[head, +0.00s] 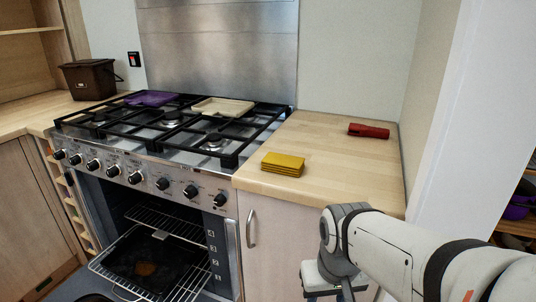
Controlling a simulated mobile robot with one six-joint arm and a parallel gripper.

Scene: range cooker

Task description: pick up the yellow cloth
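The yellow cloth (283,164) lies folded flat on the wooden counter to the right of the cooker, near the counter's front edge. My arm comes in from the lower right, in front of and below the counter. Its wrist is at the bottom of the head view, to the right of and lower than the cloth, and apart from it. The gripper's fingers are not visible; they are cut off by the bottom edge or hidden by the wrist.
A red folded item (369,131) lies farther back on the counter (335,165). The hob (213,141) carries a purple item (151,98) and a cream one (223,107). The oven below is open, its rack (185,276) pulled out. A brown bin (91,79) stands left.

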